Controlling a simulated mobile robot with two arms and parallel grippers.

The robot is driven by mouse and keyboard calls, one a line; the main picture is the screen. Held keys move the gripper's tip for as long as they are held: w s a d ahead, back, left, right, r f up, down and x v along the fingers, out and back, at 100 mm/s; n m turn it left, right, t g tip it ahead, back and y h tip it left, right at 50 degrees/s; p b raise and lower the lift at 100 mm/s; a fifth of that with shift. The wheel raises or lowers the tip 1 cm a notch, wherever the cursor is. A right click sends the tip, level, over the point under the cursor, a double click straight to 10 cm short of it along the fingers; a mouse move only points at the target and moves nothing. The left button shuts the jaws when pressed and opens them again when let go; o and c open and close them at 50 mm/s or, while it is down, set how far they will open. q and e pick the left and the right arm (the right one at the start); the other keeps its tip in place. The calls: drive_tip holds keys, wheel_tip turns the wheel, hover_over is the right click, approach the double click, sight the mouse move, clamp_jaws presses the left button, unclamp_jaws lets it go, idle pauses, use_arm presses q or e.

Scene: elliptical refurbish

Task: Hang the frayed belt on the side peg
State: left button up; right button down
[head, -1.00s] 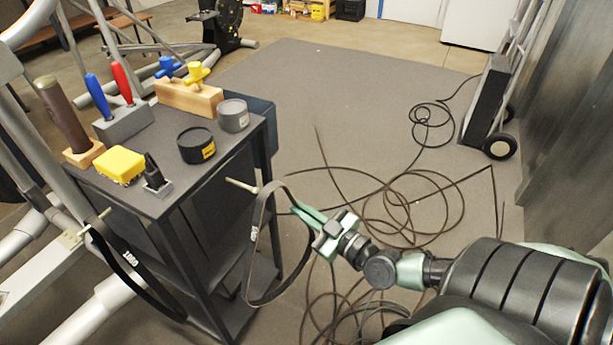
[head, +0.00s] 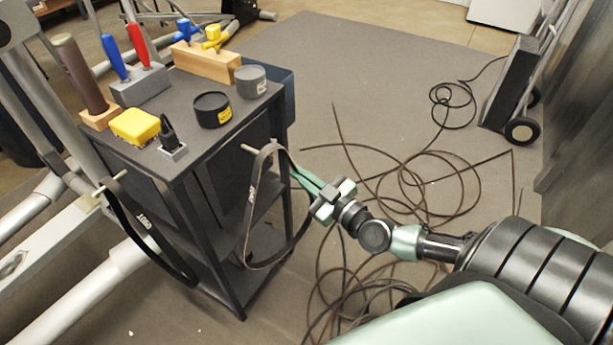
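The frayed belt (head: 248,215) appears to be the thin dark loop with a brownish edge and white print beside the black cart. My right gripper (head: 296,172) is shut on the upper right strand of this loop. The pale side peg (head: 249,148) sticks out from the cart's side just below its top. The top of the loop is at the peg, and the peg's tip shows left of the strand. I cannot tell whether the belt rests on the peg. My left gripper is out of view.
The cart top (head: 190,90) carries a yellow block (head: 134,126), two dark round tins, and tools in holders. Loose cable (head: 430,190) coils over the floor at right. A wheeled hand truck (head: 508,90) stands at the right wall.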

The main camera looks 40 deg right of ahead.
drive_tip(key=shift+w+a, duration=0.25)
drive_tip(key=shift+w, duration=0.3)
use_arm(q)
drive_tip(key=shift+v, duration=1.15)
use_arm(e)
drive_tip(key=shift+w+a+f, duration=0.25)
drive_tip(key=shift+w+f, duration=0.2)
drive_tip(key=shift+w, duration=0.1)
drive_tip(key=shift+w+a+f, duration=0.2)
drive_tip(key=shift+w+f, duration=0.2)
drive_tip(key=shift+w, duration=0.15)
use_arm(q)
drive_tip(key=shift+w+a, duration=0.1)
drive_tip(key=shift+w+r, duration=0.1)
use_arm(e)
drive_tip(key=c, duration=1.6)
unclamp_jaws()
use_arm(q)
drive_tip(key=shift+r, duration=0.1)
use_arm(e)
drive_tip(key=shift+o, duration=0.2)
